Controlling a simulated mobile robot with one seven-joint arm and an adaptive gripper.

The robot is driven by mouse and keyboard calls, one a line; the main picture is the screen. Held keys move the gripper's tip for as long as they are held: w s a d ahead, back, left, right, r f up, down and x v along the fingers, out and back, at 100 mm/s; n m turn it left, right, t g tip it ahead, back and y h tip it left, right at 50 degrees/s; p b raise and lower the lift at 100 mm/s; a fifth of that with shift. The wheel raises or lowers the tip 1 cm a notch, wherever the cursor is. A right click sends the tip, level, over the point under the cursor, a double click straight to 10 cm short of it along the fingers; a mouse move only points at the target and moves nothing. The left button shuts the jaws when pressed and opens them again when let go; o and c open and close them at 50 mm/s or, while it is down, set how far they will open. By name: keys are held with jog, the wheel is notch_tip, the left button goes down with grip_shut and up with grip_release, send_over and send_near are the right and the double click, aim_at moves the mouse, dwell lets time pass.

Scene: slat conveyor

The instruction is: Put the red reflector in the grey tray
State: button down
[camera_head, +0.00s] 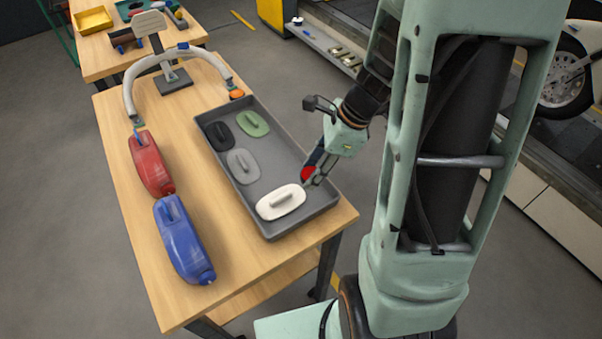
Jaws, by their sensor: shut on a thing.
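The grey tray (270,148) lies on the wooden table. Black (221,135), green (253,123), grey (243,166) and white (281,202) oval pieces with raised grips lie in it. My gripper (310,178) is shut on the red reflector (306,173), at the tray's right side just above and right of the white piece in the picture. The gripper hides part of the reflector. I cannot tell whether the reflector touches the tray floor or is held above it.
A red container (151,163) and a blue container (183,240) lie left of the tray. A curved grey tube (131,95) and a stand (173,80) are behind it. A second table (130,52) stands at the back left. Bare tabletop shows along the left edge.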

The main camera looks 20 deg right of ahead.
aim_at(304, 191)
jog(key=shift+w+a+f, duration=0.25)
jog(key=shift+a+f, duration=0.05)
jog(key=shift+f, duration=0.2)
jog(key=shift+w+a+f, duration=0.25)
jog(key=shift+a+f, duration=0.05)
jog(key=shift+f, duration=0.15)
jog(key=f, duration=0.2)
jog(key=f+b, duration=0.1)
jog(key=shift+w+a+f, duration=0.15)
jog(key=shift+a+f, duration=0.05)
jog(key=shift+f, duration=0.2)
jog(key=c, duration=1.3)
grip_release()
jog(key=shift+o, duration=0.2)
jog(key=p+v, duration=0.2)
jog(key=v, duration=1)
